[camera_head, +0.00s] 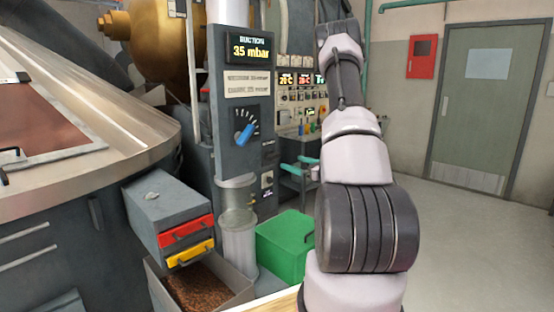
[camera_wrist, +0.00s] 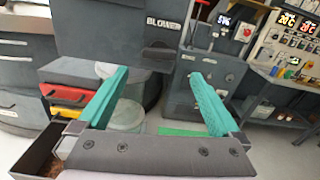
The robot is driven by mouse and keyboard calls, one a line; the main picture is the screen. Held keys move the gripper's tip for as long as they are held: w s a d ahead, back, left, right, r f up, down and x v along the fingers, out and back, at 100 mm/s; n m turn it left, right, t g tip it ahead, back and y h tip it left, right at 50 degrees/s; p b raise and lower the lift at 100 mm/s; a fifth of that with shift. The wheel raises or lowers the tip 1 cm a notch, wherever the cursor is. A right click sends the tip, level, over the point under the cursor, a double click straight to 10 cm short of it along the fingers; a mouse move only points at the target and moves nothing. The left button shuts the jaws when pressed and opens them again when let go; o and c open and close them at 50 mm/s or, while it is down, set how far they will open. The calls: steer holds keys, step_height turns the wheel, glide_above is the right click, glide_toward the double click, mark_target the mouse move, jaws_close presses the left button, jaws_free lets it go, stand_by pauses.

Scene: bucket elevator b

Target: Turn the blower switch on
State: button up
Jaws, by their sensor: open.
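A grey control column (camera_head: 231,110) stands mid-left in the head view, with a lit pressure display and a blue dial knob (camera_head: 245,134). In the wrist view, the column carries the white BLOWER label (camera_wrist: 162,22). Below the label is a dark protruding part (camera_wrist: 159,52); I cannot tell its switch position. In the head view, a small switch panel (camera_head: 267,181) shows low on the column's right side. My gripper (camera_head: 288,170) is open and empty just right of this panel. In the wrist view, its teal fingers (camera_wrist: 160,76) are spread, apart from the column.
Red and yellow drawer handles (camera_head: 186,231) and a bin of brown beans (camera_head: 195,291) are at lower left. A clear cylinder (camera_head: 239,243) stands below the column, beside a green box (camera_head: 285,245). Instrument panels are behind; open floor lies at right.

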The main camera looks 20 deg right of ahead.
mark_target(276, 157)
steer(key=x, duration=0.9)
steer(key=shift+w+a, duration=0.1)
steer(key=shift+w, duration=0.1)
steer(key=c, duration=1.2)
steer(key=shift+m, duration=0.6)
steer(key=shift+c, duration=0.2)
steer(key=o, duration=1.2)
steer(key=shift+o, duration=0.2)
steer(key=shift+s, duration=0.1)
